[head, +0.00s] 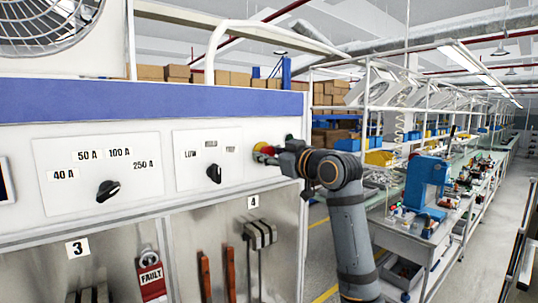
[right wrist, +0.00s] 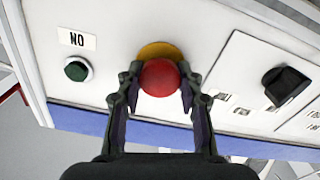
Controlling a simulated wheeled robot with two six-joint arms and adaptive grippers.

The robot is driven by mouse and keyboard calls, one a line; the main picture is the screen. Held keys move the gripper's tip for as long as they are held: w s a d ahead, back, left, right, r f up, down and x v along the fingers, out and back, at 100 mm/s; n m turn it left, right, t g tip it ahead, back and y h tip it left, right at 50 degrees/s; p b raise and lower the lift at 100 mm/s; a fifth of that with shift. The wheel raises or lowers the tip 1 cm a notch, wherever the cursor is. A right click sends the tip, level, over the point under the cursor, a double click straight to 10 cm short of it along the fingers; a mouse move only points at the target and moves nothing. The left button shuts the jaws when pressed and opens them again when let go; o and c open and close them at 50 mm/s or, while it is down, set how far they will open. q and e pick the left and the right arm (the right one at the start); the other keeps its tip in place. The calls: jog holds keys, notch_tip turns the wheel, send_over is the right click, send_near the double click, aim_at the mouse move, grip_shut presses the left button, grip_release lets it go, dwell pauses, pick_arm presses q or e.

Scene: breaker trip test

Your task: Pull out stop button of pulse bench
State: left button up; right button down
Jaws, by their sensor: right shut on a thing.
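The red stop button (right wrist: 160,78) with its yellow backing (right wrist: 158,50) sits on the white front of the pulse bench. In the head view the stop button (head: 267,150) shows at the panel's right end, partly hidden by my gripper. My right gripper (head: 277,155) reaches it from the right. In the right wrist view the two fingers of the right gripper (right wrist: 159,85) are shut on the red button, one on each side. My left gripper is not in view.
A green button (right wrist: 77,69) labelled "NO" sits beside the stop button. Black selector knobs (head: 108,190) and (head: 214,173) a second knob are on the panel. Below are numbered bays with a red FAULT tag (head: 151,279). A workbench with a blue machine (head: 427,184) stands at right.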

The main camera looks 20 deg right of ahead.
jog(key=shift+b+v, duration=0.55)
jog(key=shift+v, duration=0.25)
jog(key=c, duration=0.8)
grip_release()
jog(key=shift+s, duration=0.1)
jog(key=v, duration=1.2)
